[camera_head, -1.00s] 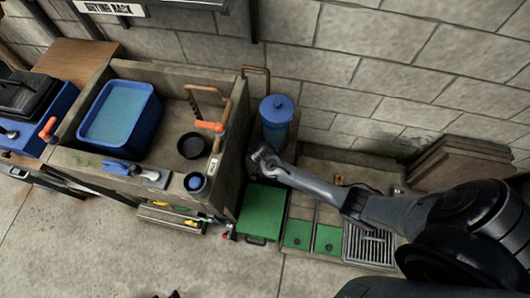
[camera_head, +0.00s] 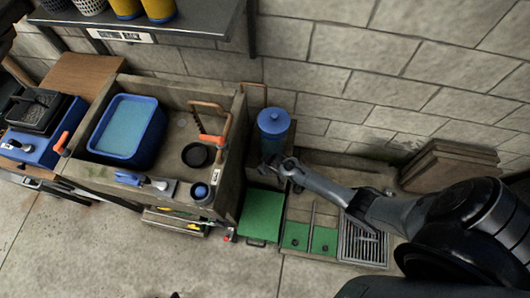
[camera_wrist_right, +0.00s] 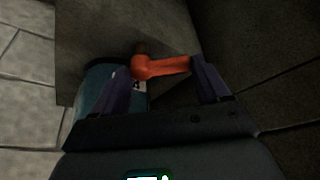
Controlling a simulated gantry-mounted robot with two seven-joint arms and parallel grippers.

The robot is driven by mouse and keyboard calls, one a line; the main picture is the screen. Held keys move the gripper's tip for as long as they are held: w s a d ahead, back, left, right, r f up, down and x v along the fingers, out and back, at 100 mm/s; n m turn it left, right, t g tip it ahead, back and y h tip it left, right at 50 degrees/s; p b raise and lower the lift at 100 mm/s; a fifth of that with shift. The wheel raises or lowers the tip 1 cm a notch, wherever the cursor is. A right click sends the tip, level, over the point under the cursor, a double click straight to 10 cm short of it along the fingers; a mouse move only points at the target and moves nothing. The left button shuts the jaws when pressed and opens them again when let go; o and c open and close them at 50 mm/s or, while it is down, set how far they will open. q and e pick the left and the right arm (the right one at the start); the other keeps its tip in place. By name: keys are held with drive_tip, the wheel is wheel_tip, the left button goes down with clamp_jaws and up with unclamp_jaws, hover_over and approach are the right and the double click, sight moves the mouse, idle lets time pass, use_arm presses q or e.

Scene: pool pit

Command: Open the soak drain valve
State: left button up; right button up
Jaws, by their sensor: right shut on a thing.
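The drain valve's orange lever (camera_wrist_right: 160,66) shows in the right wrist view, reaching sideways from a dark knob on a grey block face. My right gripper (camera_wrist_right: 163,84) is shut on this lever, with one dark finger at each end of it. In the head view my right gripper (camera_head: 272,164) is low, just right of the concrete soak basin (camera_head: 232,168) and below the blue lidded canister (camera_head: 273,122). The lever at the gripper is hidden there. My left gripper is not in view.
The basin holds a blue tub of water (camera_head: 126,128) and a black bowl (camera_head: 196,155). Another orange handle (camera_head: 214,140) sits on pipework at its right wall. Open floor is at front.

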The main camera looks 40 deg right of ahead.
drive_tip(key=n+y, duration=0.1)
drive_tip(key=n, duration=0.2)
drive_tip(key=s+n+y, duration=0.1)
drive_tip(key=n, duration=0.2)
drive_tip(key=d+n+y, duration=0.1)
drive_tip(key=n, duration=0.1)
drive_tip(key=shift+s+d+n+g, duration=0.1)
drive_tip(key=shift+s+n+g, duration=0.1)
drive_tip(key=shift+n+g, duration=0.2)
idle(0.4)
drive_tip(key=o, duration=1)
drive_tip(key=shift+o, duration=0.3)
drive_tip(key=shift+s, duration=0.1)
drive_tip(key=shift+r, duration=0.1)
